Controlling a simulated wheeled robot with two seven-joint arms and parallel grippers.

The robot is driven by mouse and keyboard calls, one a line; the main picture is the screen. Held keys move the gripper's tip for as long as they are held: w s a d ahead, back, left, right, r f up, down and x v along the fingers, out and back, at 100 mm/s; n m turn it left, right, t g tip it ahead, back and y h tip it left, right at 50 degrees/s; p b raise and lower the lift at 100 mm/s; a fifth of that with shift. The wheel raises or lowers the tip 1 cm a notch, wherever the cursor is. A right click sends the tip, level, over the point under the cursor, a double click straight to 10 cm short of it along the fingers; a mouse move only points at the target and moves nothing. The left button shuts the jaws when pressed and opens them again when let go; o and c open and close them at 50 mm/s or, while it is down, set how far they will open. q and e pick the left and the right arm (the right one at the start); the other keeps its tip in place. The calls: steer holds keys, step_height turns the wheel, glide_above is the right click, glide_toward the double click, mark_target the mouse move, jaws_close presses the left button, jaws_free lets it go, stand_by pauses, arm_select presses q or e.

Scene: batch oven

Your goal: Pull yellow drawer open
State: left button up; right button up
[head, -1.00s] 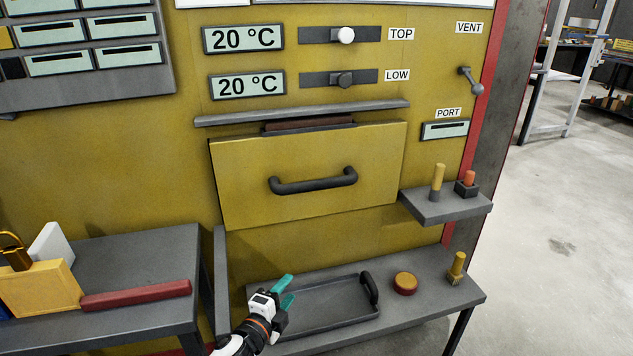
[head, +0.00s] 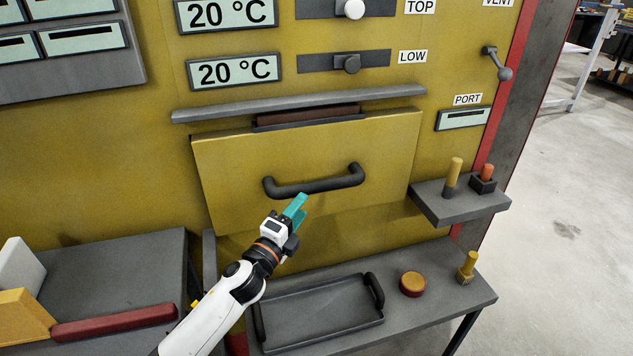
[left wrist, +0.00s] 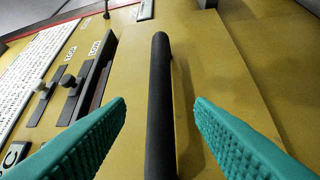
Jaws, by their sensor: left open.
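The yellow drawer (head: 240,165) is a flat yellow front with a dark bar handle (head: 315,187) across its middle. It appears closed, with a dark strip above its top edge. My left gripper (head: 296,207) is just below the handle in the head view, with teal fingers. In the left wrist view, the open fingers (left wrist: 160,125) stand on either side of the dark handle (left wrist: 161,100), with clear gaps to both. The handle does not look gripped. My right gripper is not in view.
A dark tray (head: 320,315) with handles, a round red-yellow button (head: 412,284) and a yellow brush (head: 467,267) are on the lower shelf. A small shelf (head: 460,208) juts out at right. A grey ledge (head: 300,103) runs above the drawer.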

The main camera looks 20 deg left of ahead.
mark_target(312, 193)
arm_select(q)
steer(key=x, duration=0.3)
steer(key=shift+w+d+r, duration=0.15)
steer(key=shift+w+r, duration=0.15)
steer(key=shift+w, duration=0.05)
steer(key=x, duration=0.4)
steer(key=shift+w+f+p, duration=0.1)
steer(key=shift+f+p, duration=0.2)
steer(key=shift+p, duration=0.1)
steer(key=shift+w+d+r, duration=0.1)
steer(key=shift+w, duration=0.35)
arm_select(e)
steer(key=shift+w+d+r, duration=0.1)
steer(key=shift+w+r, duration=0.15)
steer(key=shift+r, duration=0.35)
arm_select(q)
steer(key=shift+c, duration=1)
jaws_close()
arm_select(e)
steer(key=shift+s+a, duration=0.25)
